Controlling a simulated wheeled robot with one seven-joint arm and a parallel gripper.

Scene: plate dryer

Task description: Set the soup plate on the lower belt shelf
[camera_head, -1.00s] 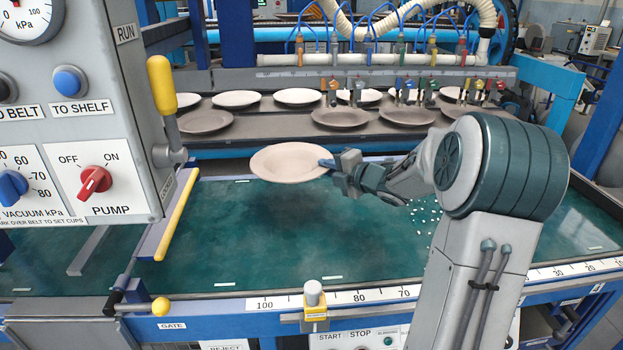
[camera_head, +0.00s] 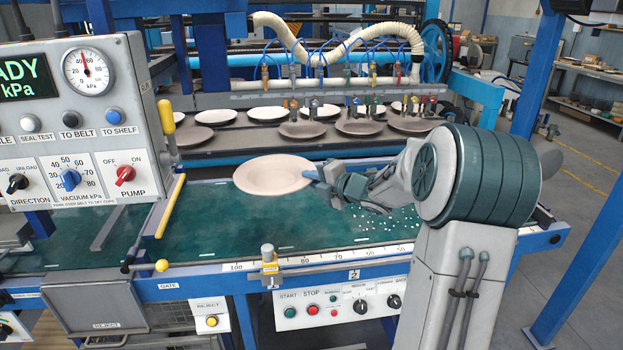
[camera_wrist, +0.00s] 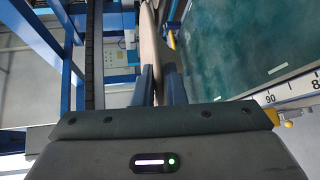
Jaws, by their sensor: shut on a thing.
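The soup plate (camera_head: 273,174) is a pale pinkish, wide-rimmed plate, held roughly level above the green belt in the head view. My gripper (camera_head: 315,175) is shut on its right rim. In the wrist view the plate (camera_wrist: 147,45) shows edge-on between the two blue fingers (camera_wrist: 159,85). The green belt (camera_head: 330,232) lies below the plate. Behind it, a dark shelf (camera_head: 235,138) carries several plates, white ones at the back and brownish ones in front. I cannot tell whether this is the lower belt shelf.
A row of coloured suction fittings (camera_head: 375,102) with hoses hangs over the shelf. A control panel (camera_head: 75,120) stands at the left, near a yellow-topped bar (camera_head: 170,206). A ruler rail (camera_head: 330,255) edges the belt's front.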

